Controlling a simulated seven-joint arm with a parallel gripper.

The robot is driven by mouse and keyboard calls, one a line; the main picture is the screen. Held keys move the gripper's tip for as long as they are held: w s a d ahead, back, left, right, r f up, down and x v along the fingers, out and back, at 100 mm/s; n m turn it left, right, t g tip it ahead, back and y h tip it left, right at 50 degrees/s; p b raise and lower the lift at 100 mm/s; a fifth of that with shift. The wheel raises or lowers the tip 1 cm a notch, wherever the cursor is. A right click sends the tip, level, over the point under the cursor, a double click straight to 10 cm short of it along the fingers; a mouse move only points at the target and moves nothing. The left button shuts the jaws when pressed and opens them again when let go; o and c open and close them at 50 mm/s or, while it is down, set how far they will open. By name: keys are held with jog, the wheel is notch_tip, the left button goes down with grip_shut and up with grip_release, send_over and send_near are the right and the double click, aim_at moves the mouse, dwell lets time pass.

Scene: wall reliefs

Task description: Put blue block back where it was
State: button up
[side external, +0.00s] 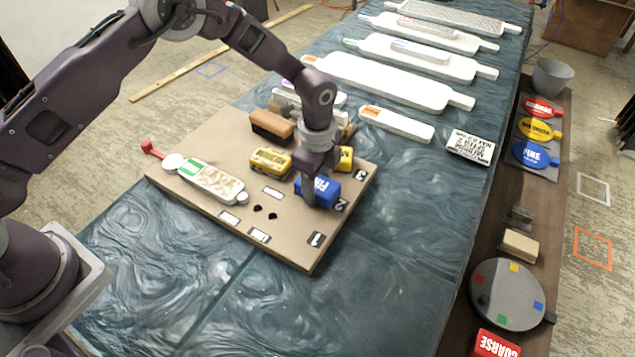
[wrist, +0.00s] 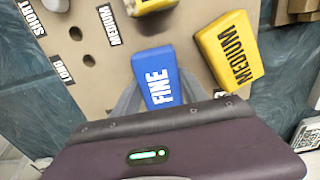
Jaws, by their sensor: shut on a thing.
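The blue block (side external: 323,191), lettered FINE, is at the right part of the tan board (side external: 290,252), near the label 2. My gripper (side external: 311,196) points down over it and is shut on it. In the wrist view the blue block (wrist: 156,78) lies between my grey fingers (wrist: 150,98), its lettering facing up. Whether its underside touches the board cannot be told. A yellow block (wrist: 229,52) lettered MEDIUM is right beside it in the wrist view. In the side view this yellow block (side external: 346,158) is partly hidden behind my gripper.
Another yellow block (side external: 271,162), a brown brush-like block (side external: 272,126) and a white paddle (side external: 212,182) also lie on the board. Two dark holes (side external: 265,212) show in it. Long white paddles (side external: 388,82) lie behind. The board's front right corner is clear.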

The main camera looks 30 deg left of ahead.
aim_at(317, 183)
jog(key=o, duration=1.3)
notch_tip(317, 183, up, 12)
jog(key=shift+r, duration=0.15)
